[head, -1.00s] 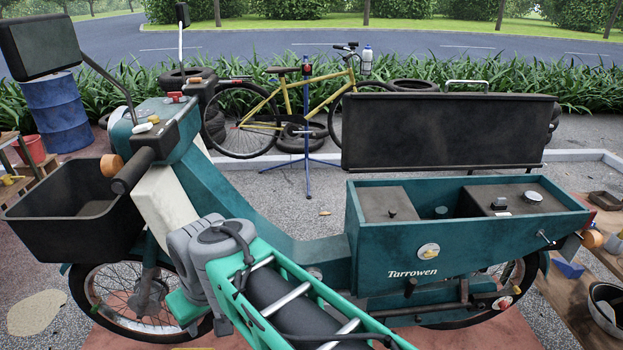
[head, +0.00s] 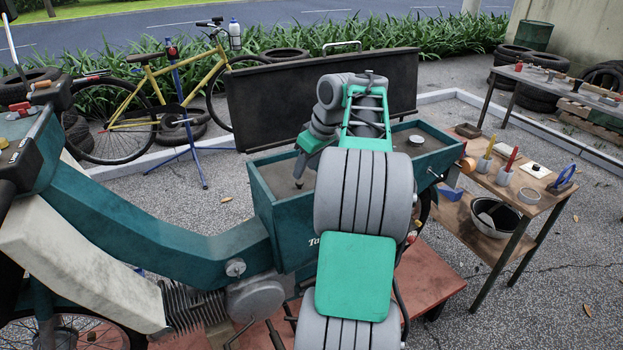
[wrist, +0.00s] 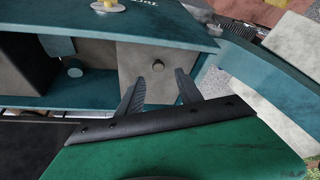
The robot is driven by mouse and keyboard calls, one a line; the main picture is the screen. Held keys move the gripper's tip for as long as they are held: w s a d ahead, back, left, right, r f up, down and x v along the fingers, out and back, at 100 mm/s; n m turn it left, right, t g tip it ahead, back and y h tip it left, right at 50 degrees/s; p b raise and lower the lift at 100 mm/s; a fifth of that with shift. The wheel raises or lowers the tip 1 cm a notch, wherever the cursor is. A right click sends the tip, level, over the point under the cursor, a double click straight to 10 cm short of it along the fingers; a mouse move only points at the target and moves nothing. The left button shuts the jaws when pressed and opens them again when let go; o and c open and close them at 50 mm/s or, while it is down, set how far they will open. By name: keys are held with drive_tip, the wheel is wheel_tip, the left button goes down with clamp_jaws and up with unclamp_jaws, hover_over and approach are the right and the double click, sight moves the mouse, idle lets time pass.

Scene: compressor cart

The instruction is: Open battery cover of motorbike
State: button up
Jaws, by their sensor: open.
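The teal motorbike (head: 170,235) stands with its rear box (head: 262,205) open at the top. Inside the box, at its left end in the head view, lies a flat grey cover (head: 283,175) with a small dark knob (head: 298,183). In the wrist view the cover (wrist: 140,60) and its knob (wrist: 158,65) show just beyond my fingertips. My gripper (wrist: 157,80) is open and empty, pointing down over the cover, with the knob between the line of its two fingers and apart from them. In the head view my gripper (head: 300,165) sits just above the knob; my arm hides part of the box.
A large black panel (head: 250,100) stands raised behind the box. A wooden bench (head: 525,185) with cups, tools and a bowl (head: 495,217) is at right. A yellow bicycle (head: 135,95) stands behind at left. Open gravel lies at front right.

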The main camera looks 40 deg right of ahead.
sight(300, 182)
drive_tip(key=x, duration=0.5)
drive_tip(key=shift+s+d+f, duration=0.1)
drive_tip(key=shift+d+f, duration=0.05)
clamp_jaws()
idle(1.2)
